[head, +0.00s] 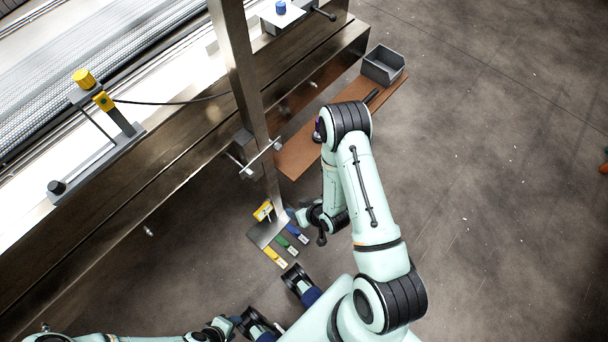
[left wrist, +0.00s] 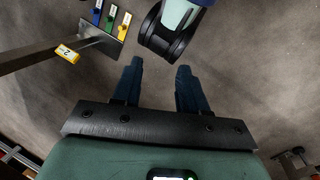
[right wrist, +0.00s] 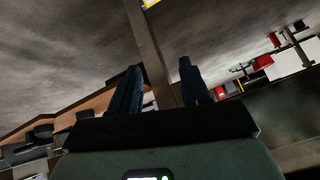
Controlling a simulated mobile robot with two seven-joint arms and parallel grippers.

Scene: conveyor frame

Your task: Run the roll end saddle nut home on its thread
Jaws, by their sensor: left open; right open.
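I cannot tell for sure which part is the saddle nut. A grey bracket (head: 117,147) on the conveyor frame carries a yellow knob (head: 85,78) at one end and a black knob (head: 57,187) at the other. Another bracket at the top has a blue knob (head: 281,6). My left gripper (left wrist: 158,78) is open and empty over bare floor, low at the bottom of the head view. My right gripper (right wrist: 158,78) is open; the steel post (right wrist: 150,50) shows behind its fingers. In the head view it is by the post's foot, mostly hidden by my arm.
The steel post (head: 240,80) carries a cross clamp (head: 250,160). A brown shelf (head: 300,150) holds a grey bin (head: 382,64).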

